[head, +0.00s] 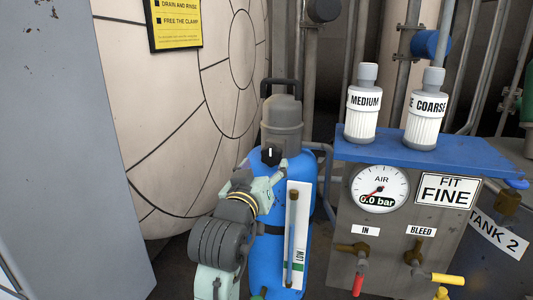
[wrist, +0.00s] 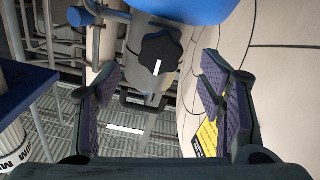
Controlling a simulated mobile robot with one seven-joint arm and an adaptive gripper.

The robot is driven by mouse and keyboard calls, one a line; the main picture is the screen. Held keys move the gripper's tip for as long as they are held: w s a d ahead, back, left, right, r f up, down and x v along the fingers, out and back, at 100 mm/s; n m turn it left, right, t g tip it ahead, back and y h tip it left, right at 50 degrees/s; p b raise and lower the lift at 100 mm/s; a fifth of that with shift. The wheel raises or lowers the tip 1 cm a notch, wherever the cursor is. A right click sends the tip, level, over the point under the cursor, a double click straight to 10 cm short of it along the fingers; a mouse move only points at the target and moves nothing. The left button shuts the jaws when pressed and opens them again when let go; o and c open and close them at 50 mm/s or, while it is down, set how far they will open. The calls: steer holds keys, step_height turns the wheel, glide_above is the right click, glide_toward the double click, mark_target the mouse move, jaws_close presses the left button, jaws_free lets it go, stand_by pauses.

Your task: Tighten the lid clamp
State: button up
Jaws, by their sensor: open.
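The lid clamp appears to be a black lobed knob (head: 270,155) with a white mark, on a blue vessel (head: 266,262) below its grey top. In the head view the white mark stands about upright. In the wrist view the black knob (wrist: 161,54) is ahead, near the upper middle, between the lines of the two fingers. My gripper (head: 262,182) is just below and in front of the knob. In the wrist view my gripper (wrist: 158,92) is open and empty, its ridged pads wide apart. No contact with the knob shows.
A white sight tube marked LOW (head: 297,236) stands right of my gripper. A panel holds an air gauge (head: 379,188) reading 0.0 bar, with IN and BLEED valves below. White bottles (head: 362,108) stand on the blue shelf (head: 480,155). A large pale drum (head: 165,110) is behind at left.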

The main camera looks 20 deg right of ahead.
mark_target(270, 157)
steer(key=p+x, duration=0.1)
steer(key=x, duration=0.5)
steer(key=shift+w+d, duration=0.1)
steer(key=shift+w, duration=0.05)
steer(key=shift+c, duration=0.2)
steer(key=c, duration=1.1)
